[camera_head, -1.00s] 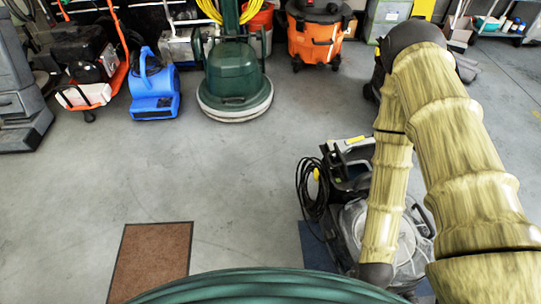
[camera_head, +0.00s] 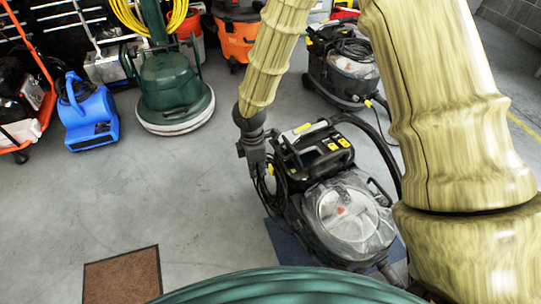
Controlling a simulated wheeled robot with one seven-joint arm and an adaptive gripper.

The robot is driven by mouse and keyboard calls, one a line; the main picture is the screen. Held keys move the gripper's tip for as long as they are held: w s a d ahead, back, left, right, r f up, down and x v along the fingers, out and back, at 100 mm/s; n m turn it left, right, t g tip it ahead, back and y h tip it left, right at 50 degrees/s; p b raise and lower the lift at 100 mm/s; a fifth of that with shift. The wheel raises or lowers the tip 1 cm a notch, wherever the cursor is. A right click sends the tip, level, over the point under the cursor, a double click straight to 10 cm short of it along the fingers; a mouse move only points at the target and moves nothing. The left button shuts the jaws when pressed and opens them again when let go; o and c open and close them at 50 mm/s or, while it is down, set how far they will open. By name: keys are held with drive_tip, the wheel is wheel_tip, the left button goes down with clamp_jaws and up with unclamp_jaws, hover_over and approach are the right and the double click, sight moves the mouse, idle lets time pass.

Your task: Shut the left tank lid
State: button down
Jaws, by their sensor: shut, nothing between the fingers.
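A black and grey cleaning machine (camera_head: 318,150) stands on the floor right of centre. A clear tank with a round, see-through lid (camera_head: 348,212) sits on its near side. I cannot tell whether the lid is fully down, or whether this is the left tank lid. My gripper (camera_head: 256,178) is shut and empty, pointing down at the machine's left side, close to its coiled black cable (camera_head: 268,186). I cannot tell whether it touches the cable. It is left of and apart from the clear lid.
A similar machine (camera_head: 345,65) stands behind to the right, with a black hose between the two. A green floor polisher (camera_head: 170,90), a blue blower (camera_head: 88,115) and an orange vacuum (camera_head: 236,35) line the back. A brown mat (camera_head: 122,277) lies front left. The left-centre floor is clear.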

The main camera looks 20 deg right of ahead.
sight(288, 156)
drive_tip(key=w+d+r+n+h, duration=0.1)
drive_tip(key=w+r+n, duration=0.1)
drive_tip(key=w+r, duration=0.35)
wheel_tip(288, 156, down, 10)
drive_tip(key=d+b, duration=0.2)
drive_tip(key=b, duration=0.2)
drive_tip(key=shift+t+h, duration=0.3)
drive_tip(key=shift+t, duration=0.1)
drive_tip(key=shift+w+d+r, duration=0.15)
drive_tip(key=shift+d+r, duration=0.5)
drive_tip(key=shift+d, duration=0.15)
drive_tip(key=shift+w+d+r, duration=0.1)
drive_tip(key=shift+d+r, duration=0.55)
drive_tip(key=shift+d, duration=0.15)
drive_tip(key=shift+r, duration=0.15)
drive_tip(key=shift+d+r+p, duration=0.15)
drive_tip(key=shift+d+p, duration=0.1)
drive_tip(key=shift+p, duration=0.55)
